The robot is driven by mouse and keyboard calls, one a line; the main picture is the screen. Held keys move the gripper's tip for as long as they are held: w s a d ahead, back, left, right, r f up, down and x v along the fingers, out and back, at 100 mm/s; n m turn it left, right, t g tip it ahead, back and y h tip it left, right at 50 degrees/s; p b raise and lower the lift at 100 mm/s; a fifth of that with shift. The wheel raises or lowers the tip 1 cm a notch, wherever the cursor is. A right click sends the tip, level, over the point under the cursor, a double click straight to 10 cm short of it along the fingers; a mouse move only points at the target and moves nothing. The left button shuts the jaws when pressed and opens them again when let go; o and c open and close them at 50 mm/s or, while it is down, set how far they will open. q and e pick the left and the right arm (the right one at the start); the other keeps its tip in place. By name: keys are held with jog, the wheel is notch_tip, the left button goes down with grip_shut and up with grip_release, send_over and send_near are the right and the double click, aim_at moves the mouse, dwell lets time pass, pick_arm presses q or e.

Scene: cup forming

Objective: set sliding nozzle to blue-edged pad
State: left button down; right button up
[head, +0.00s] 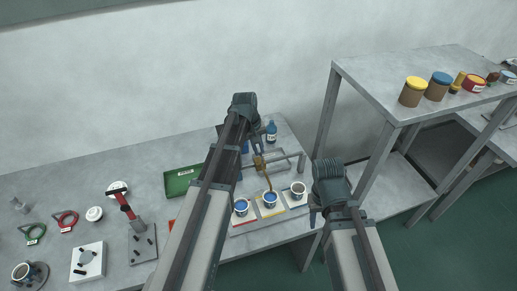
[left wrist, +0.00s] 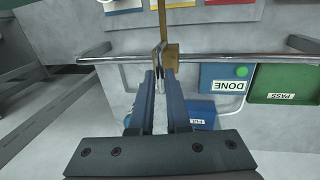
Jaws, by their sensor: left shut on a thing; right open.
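The sliding nozzle (head: 259,163) is a brass-brown block on a horizontal rail, with a thin spout reaching down over the middle cup (head: 269,200). In the left wrist view the nozzle (left wrist: 172,56) sits on the silver rail in line with the yellow-edged pad (left wrist: 179,4). My left gripper (left wrist: 160,72) is shut on the nozzle's handle. The blue-edged pad (left wrist: 122,8) is left of the yellow one there; in the head view it is the rightmost pad, its edge hard to make out. My right gripper (head: 317,214) is open and empty, right of the pads.
Cups stand on the red-edged (head: 243,222), yellow-edged and rightmost pads. A blue DONE tray (left wrist: 225,78) and a green PASS tray (left wrist: 285,84) lie behind the rail. A raised shelf (head: 390,75) with jars stands at the right. Tools lie on the table at left.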

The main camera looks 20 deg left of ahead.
dwell(0.6)
pick_arm(q)
jog(key=w+d, duration=0.2)
jog(key=d, duration=0.1)
jog(key=w+d, duration=0.2)
jog(key=d, duration=0.1)
jog(key=w+d, duration=0.2)
jog(key=d, duration=0.1)
jog(key=shift+w+d, duration=0.35)
jog(key=shift+d, duration=0.05)
jog(key=c, duration=0.9)
grip_release()
jog(key=shift+d, duration=0.1)
jog(key=r+p, duration=0.4)
jog(key=s+a+r+p, duration=0.1)
jog(key=r+p, duration=0.4)
jog(key=a+r+p, duration=0.1)
jog(key=r+p, duration=0.3)
jog(key=shift+s+a+r+p, duration=0.2)
jog(key=shift+s+r+p, duration=0.05)
jog(key=shift+r+p, duration=0.05)
